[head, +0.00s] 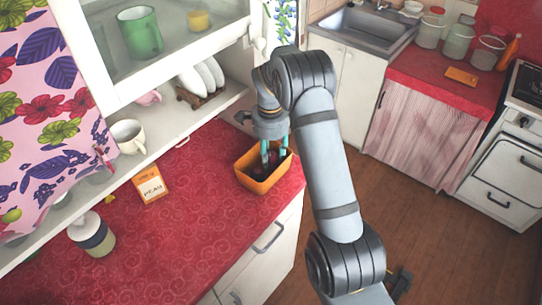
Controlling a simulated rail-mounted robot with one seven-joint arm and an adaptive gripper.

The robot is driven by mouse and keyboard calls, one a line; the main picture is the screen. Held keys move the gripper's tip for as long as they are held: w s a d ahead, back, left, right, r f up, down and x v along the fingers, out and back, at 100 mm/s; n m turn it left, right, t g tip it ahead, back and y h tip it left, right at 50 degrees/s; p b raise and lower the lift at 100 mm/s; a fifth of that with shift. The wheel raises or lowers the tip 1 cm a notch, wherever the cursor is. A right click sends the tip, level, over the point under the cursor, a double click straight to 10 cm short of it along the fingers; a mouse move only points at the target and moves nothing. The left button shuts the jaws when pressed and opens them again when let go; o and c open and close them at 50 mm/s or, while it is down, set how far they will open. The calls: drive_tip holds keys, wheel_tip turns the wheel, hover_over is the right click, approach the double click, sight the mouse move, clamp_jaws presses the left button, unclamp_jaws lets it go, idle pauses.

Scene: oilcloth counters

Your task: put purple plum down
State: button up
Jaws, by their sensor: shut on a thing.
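My gripper (273,150) points down into an orange rectangular container (262,187) on the red patterned counter (215,205). Its teal fingers reach inside the container's rim. A dark purple thing, likely the purple plum (272,158), shows between the fingers, and the gripper is shut on it. The plum is small and partly hidden by the fingers, and I cannot tell whether it touches the container's floor. Other dark contents of the container are too small to make out.
An orange carton (151,184) and a lidded jar (92,234) stand on the counter to the left. A white cup (128,136) and a plate rack (192,97) sit on the cabinet's open shelf behind. The counter between carton and container is clear.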

sight(270, 155)
drive_tip(key=shift+f, duration=0.2)
drive_tip(key=shift+f, duration=0.2)
drive_tip(key=o, duration=0.9)
drive_tip(key=shift+c, duration=0.2)
drive_tip(key=shift+r, duration=0.15)
wheel_tip(270, 155, up, 12)
drive_tip(key=shift+a+b, duration=0.15)
drive_tip(key=shift+b, duration=0.3)
